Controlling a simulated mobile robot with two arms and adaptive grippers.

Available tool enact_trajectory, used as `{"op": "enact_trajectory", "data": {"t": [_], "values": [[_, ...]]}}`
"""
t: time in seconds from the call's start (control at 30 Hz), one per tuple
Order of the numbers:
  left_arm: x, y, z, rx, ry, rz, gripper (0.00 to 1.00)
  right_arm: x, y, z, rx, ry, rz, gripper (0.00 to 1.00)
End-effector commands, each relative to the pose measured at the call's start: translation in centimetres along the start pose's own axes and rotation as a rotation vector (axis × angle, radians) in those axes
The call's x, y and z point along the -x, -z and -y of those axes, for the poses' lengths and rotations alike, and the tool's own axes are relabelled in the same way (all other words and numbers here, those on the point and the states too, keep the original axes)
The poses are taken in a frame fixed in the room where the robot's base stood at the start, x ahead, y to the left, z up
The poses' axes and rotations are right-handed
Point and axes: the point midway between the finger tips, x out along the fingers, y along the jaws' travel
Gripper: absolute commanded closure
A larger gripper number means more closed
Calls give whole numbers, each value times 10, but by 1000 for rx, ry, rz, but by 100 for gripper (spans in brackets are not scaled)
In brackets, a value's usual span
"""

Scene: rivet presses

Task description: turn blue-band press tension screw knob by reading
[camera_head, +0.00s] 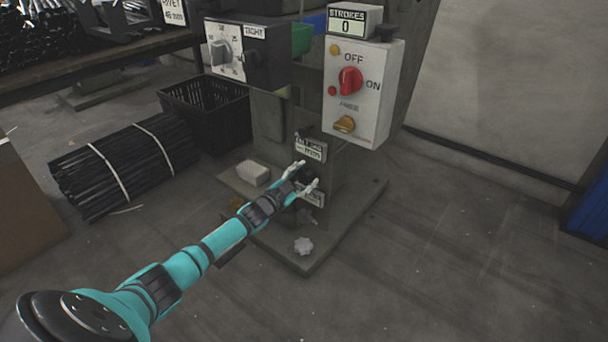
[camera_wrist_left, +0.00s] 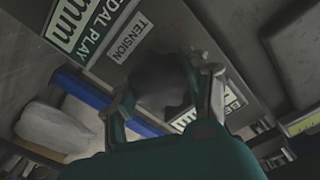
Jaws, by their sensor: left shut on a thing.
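The dark, rounded tension screw knob (camera_wrist_left: 165,82) sits between the two fingers of my left gripper in the left wrist view. A "TENSION" label (camera_wrist_left: 130,36) is beside it. My left gripper (camera_head: 307,174) is shut on this knob, low on the press column. In the head view the gripper mostly hides the knob. The grey press (camera_head: 268,125) stands on a base plate. A small reading plate (camera_head: 311,149) is just above the gripper; its text is too small to read surely. A blue band (camera_wrist_left: 82,88) crosses the press in the wrist view. My right gripper is not in view.
A control box (camera_head: 360,105) with a red switch, and a counter (camera_head: 354,21) reading 0, are above the gripper. A dial box (camera_head: 245,52) juts out left. A black crate (camera_head: 208,105) and bundled rods (camera_head: 120,168) lie left.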

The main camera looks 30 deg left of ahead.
Motion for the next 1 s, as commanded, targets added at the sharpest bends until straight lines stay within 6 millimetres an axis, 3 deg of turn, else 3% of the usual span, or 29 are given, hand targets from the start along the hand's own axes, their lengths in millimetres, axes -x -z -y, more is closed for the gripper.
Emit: {"op": "enact_trajectory", "data": {"t": [0.63,0.67,0.7,0.83,1.0], "values": [[0,-1,-2,-46,-2,1,84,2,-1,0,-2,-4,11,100],[0,-1,-2,-46,-2,1,48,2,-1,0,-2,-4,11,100],[0,-1,-2,-46,-2,1,42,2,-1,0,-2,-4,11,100],[0,-1,-1,-46,-1,1,27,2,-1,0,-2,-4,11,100],[0,0,-1,-46,0,0,27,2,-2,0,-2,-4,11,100]]}}
